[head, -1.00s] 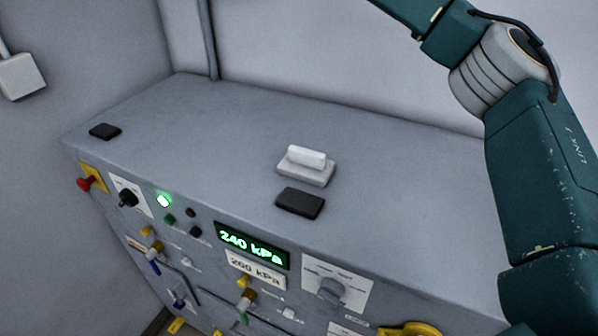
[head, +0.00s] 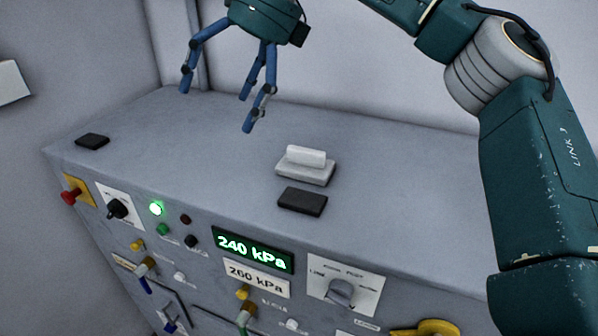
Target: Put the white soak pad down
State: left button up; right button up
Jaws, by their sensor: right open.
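The white soak pad (head: 305,168), a pale slab with a raised white block on top, rests on the grey cabinet top, just behind a black pad. My right gripper (head: 222,108) is open and empty, with its blue fingers spread and pointing down. It hangs above the rear of the cabinet top, to the left of and behind the soak pad, apart from it. My left gripper is out of view.
The cabinet top (head: 160,135) is mostly bare. Black pads lie in front of the soak pad (head: 302,201) and at the far left (head: 92,141). The front panel carries a green display (head: 252,250), a red knob (head: 70,196) and several switches. A wall rises behind.

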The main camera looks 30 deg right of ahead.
jog(key=s+d+f+g+h, duration=0.1)
jog(key=s+d+f+h, duration=0.15)
jog(key=d, duration=0.35)
jog(key=s+d+f+g+h, duration=0.1)
jog(key=d+h, duration=0.2)
jog(key=d, duration=0.3)
jog(key=b, duration=0.2)
send_over(304, 167)
jog(key=shift+m, duration=0.4)
jog(key=f, duration=0.4)
jog(key=shift+w+a+f, duration=0.2)
jog(key=shift+w+f, duration=0.05)
jog(key=shift+f, duration=0.55)
jog(key=f, duration=0.1)
jog(key=f+p, duration=0.1)
jog(key=f, duration=0.2)
jog(key=shift+s+d, duration=0.15)
jog(key=shift+s, duration=0.15)
jog(key=shift+f, duration=0.5)
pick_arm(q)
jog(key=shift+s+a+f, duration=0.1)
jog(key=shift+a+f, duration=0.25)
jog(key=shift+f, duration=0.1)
pick_arm(e)
jog(key=c, duration=1.4)
jog(key=shift+o, duration=0.2)
jog(key=shift+r, duration=0.15)
